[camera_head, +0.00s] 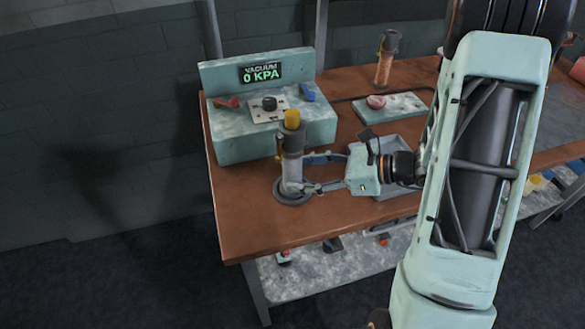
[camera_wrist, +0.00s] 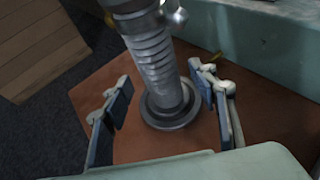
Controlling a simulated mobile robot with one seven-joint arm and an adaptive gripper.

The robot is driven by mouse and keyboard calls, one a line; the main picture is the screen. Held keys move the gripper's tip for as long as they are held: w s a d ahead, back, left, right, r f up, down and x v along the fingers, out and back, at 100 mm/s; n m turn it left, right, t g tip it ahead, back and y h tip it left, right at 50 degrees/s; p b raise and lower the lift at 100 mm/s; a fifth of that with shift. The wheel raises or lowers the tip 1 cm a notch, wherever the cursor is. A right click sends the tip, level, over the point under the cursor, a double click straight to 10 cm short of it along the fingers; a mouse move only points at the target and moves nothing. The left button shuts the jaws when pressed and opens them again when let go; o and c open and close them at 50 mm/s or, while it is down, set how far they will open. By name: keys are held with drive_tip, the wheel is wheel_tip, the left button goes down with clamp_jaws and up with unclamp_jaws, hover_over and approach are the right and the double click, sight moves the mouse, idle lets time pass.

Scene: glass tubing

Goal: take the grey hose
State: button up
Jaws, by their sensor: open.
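The grey hose (camera_head: 291,168) is a ribbed upright tube with a yellow top (camera_head: 291,118), standing on a round dark base (camera_head: 293,195) near the left front of the brown table. In the wrist view the ribbed hose (camera_wrist: 156,62) rises from its round base (camera_wrist: 168,108). My gripper (camera_head: 303,174) comes from the right, with its jaws open. The wrist view shows the open gripper (camera_wrist: 160,95) with one finger on each side of the hose and visible gaps to it. The hose's top is cut off in the wrist view.
A pale green vacuum box (camera_head: 225,148) reading 0 KPA stands close behind the hose. An orange hose (camera_head: 384,68) stands at the back, behind a pale plate (camera_head: 405,106) bearing a pink piece. A grey tray (camera_head: 398,145) lies behind my gripper. The table's left and front edges are near.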

sight(292, 173)
drive_tip(key=x, duration=0.3)
drive_tip(key=shift+w+a, duration=0.1)
drive_tip(key=shift+c, duration=0.6)
clamp_jaws()
